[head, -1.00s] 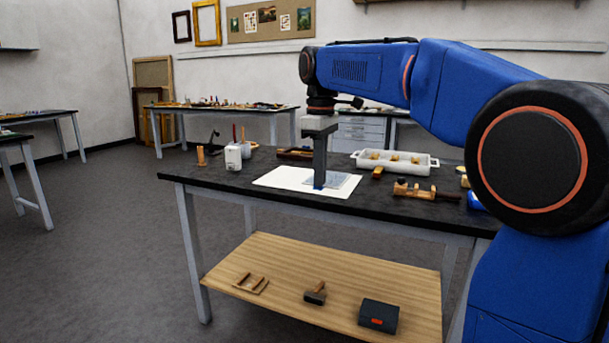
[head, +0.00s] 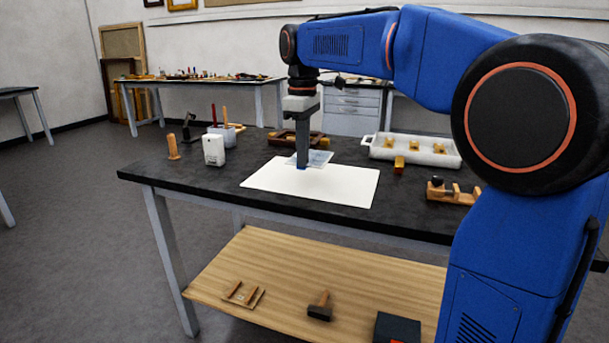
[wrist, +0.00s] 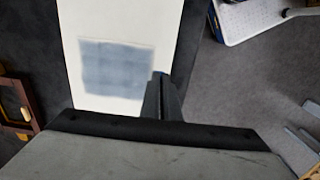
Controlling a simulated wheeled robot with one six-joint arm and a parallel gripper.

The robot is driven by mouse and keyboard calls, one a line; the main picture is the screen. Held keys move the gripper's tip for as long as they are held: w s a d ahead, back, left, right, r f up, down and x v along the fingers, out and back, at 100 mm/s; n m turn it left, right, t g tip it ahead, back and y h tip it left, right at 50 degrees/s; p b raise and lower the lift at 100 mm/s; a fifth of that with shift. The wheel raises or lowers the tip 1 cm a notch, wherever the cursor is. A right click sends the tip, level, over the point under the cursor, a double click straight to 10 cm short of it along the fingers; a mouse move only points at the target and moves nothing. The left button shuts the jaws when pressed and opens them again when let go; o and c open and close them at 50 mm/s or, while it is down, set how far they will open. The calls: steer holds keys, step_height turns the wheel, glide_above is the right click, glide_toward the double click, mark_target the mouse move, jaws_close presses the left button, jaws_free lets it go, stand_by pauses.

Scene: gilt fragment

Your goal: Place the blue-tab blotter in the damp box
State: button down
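The blotter (head: 318,157) is a thin grey-blue, translucent-looking sheet. Its blue tab (head: 301,167) is at the tip of my gripper (head: 302,164), which points straight down and looks shut on the tab. The blotter appears raised above the white sheet (head: 345,187) on the dark workbench. In the wrist view the blotter (wrist: 116,69) is a blurred grey-blue rectangle over the white sheet, beside the fingers (wrist: 162,98), with a speck of blue at their tip. I cannot tell for sure which container is the damp box; a white tub (head: 405,156) stands at the bench's back right.
The tub holds several yellowish wooden pieces. A white device (head: 214,150), a wooden peg (head: 173,147) and a tool cup (head: 222,132) stand on the left. A brown wooden frame (head: 285,138) lies behind the gripper. A wooden clamp-like tool (head: 450,192) lies right. The bench's front left is clear.

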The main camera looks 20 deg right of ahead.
steer(key=shift+f, duration=3.15)
steer(key=c, duration=2)
jaws_free()
steer(key=shift+f, duration=0.15)
step_height(320, 180, up, 12)
steer(key=shift+s+r, duration=0.1)
steer(key=shift+r, duration=0.05)
